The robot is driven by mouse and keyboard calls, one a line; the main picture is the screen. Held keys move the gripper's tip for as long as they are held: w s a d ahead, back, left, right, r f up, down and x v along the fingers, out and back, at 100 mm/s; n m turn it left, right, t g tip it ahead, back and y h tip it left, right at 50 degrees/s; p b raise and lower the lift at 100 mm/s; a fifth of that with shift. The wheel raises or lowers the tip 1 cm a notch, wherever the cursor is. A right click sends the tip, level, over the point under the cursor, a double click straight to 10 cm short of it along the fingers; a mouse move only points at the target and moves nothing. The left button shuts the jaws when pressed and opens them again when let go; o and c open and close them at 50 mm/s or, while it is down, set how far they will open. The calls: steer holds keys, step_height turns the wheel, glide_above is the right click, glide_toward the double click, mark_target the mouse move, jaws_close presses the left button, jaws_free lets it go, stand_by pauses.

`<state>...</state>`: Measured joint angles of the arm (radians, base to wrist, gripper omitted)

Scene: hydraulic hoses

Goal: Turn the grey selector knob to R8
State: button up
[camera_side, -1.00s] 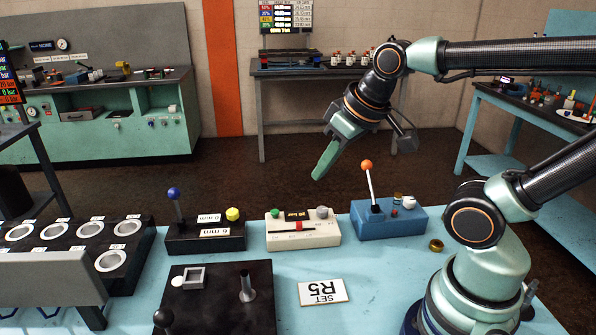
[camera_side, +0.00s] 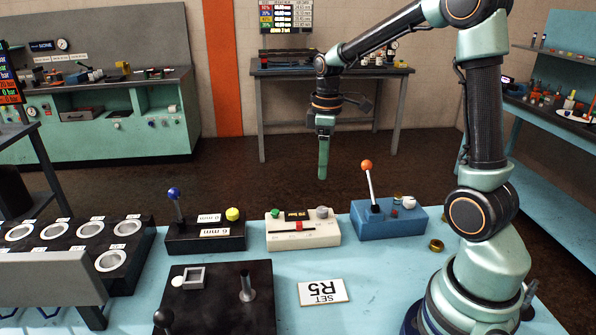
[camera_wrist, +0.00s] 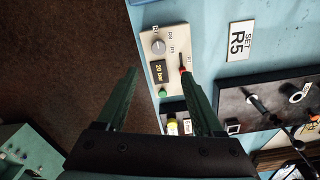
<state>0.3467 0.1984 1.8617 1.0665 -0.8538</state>
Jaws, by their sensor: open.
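The grey selector knob (camera_side: 322,212) sits at the right end of a cream control box (camera_side: 290,241) on the blue bench. In the wrist view the knob (camera_wrist: 158,46) has small marks around it, too small to read surely; its setting cannot be told. The box also carries a green button (camera_side: 275,213), a red slider (camera_side: 299,225) and a display (camera_wrist: 158,72) reading 20 bar. My gripper (camera_side: 322,178) points down above and behind the knob, apart from it. In the wrist view its fingers are spread with nothing between them.
A blue box with an orange-tipped lever (camera_side: 369,190) stands right of the cream box. A black box with a blue-tipped lever (camera_side: 177,212) stands left. A card reading SET R5 (camera_side: 323,291) lies in front, beside a black panel (camera_side: 215,310). Brass rings lie at right.

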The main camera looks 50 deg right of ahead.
mark_target(322, 209)
steer(key=f, duration=1.2)
steer(key=shift+d+f, duration=0.25)
steer(key=shift+f, duration=0.05)
jaws_close()
